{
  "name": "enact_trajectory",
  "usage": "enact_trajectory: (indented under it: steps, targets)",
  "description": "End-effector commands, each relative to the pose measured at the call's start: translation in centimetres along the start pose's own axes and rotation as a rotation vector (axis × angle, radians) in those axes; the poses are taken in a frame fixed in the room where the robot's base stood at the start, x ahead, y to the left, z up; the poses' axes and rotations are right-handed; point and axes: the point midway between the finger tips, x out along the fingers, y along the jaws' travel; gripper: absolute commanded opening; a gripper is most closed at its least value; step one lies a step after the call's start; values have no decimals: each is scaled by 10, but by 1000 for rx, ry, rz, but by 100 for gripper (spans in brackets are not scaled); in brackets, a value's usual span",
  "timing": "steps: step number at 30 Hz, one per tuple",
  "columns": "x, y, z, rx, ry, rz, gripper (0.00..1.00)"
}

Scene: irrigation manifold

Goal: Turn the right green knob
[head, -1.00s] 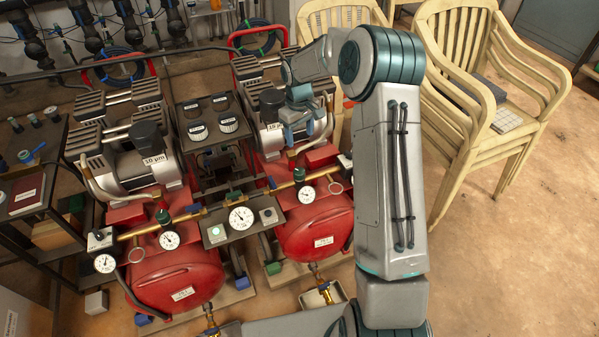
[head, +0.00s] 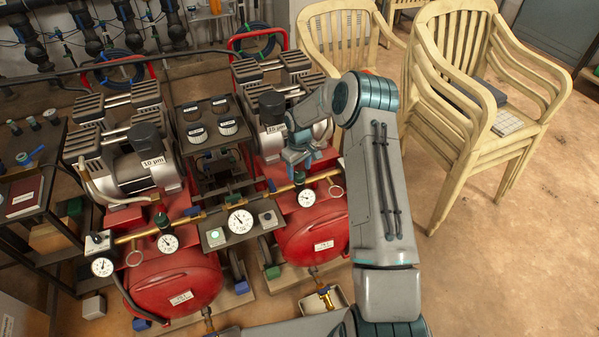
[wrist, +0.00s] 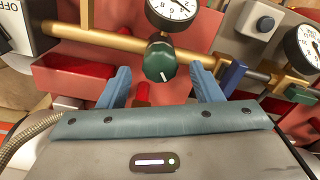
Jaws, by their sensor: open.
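The right green knob (head: 299,177) sits on the brass pipe (head: 275,187) above the right red tank, just behind a round white gauge (head: 306,198). My gripper (head: 301,166) hangs right over this knob in the head view. In the wrist view my open gripper (wrist: 162,80) has one blue finger on each side of the picture's middle. The dark green knob (wrist: 160,61), with a white mark on it, shows between and a little beyond the fingertips. I cannot tell any contact. The left green knob (head: 161,219) is on the same pipe over the left tank.
A grey panel with a gauge (head: 239,221) stands between the red tanks. In the wrist view a blue lever (wrist: 233,76) is near the right finger, and an OFF-labelled box (wrist: 22,30) is at the left. Stacked cream chairs (head: 470,110) stand at the right.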

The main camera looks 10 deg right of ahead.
Motion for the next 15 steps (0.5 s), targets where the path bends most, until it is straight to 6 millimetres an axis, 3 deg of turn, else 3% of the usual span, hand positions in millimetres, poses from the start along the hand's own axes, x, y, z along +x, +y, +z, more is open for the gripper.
enact_trajectory:
  steps: [6, 15]
  targets:
    - [18, 0, 0, 0, -1, -1, 59]
    - [20, 0, 0, 1, 0, 0, 59]
